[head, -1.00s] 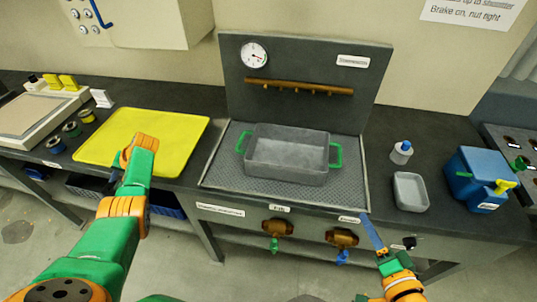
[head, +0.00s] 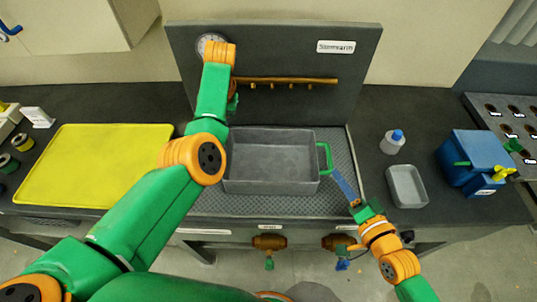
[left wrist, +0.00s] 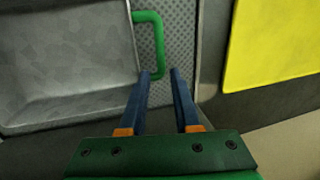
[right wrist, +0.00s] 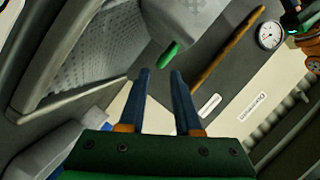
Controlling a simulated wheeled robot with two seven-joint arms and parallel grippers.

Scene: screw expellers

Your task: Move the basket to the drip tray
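The basket, a grey rectangular tub (head: 270,165) with green end handles, sits upright on a grey perforated tray (head: 345,150). A flat yellow tray (head: 90,160) lies to its left. My left arm covers the basket's left end in the head view, and its gripper is mostly hidden there. My right gripper (head: 337,175) is near the right handle (head: 326,157). The right wrist view shows it open (right wrist: 163,72), the handle (right wrist: 169,55) just beyond its fingertips.
A grey panel (head: 290,45) with a gauge and a brown bar stands behind the basket. A white bottle (head: 392,145), a small grey tub (head: 407,187) and a blue box (head: 465,160) stand to the right. Brown valves (head: 270,242) are below the front edge.

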